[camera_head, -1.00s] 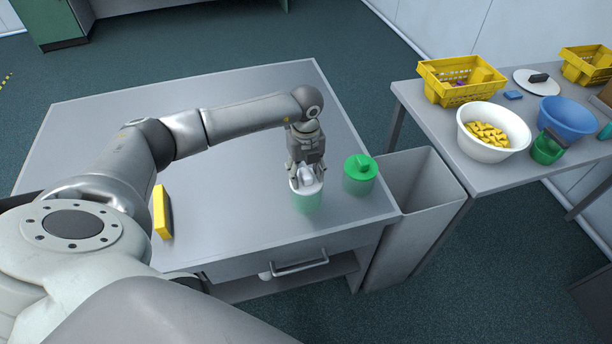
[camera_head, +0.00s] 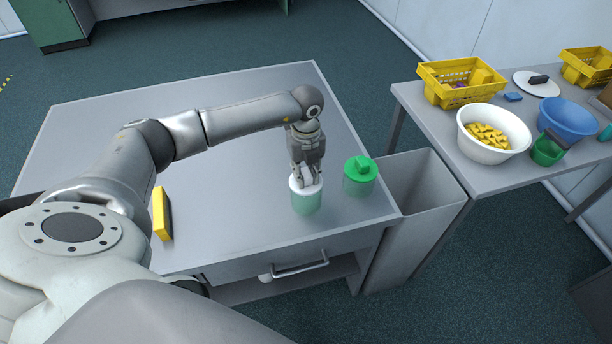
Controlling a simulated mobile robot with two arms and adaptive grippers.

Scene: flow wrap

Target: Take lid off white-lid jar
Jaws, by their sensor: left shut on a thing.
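The white-lid jar (camera_head: 306,204) stands upright on the grey table near its front right corner. Its body is translucent pale green. Its white lid (camera_head: 296,190) sits on top of the jar. My left gripper (camera_head: 306,181) points down from above and is shut on the lid's knob, which its fingers mostly hide. A second jar with a green lid (camera_head: 360,170) stands just to the right, apart from the gripper. My right gripper is not in view.
A yellow and black block (camera_head: 162,213) lies at the table's left. A grey bin (camera_head: 421,190) stands against the right edge. The side table holds a yellow basket (camera_head: 432,87), a white bowl (camera_head: 510,151) with yellow pieces and a blue bowl (camera_head: 582,122). The middle of the grey table is clear.

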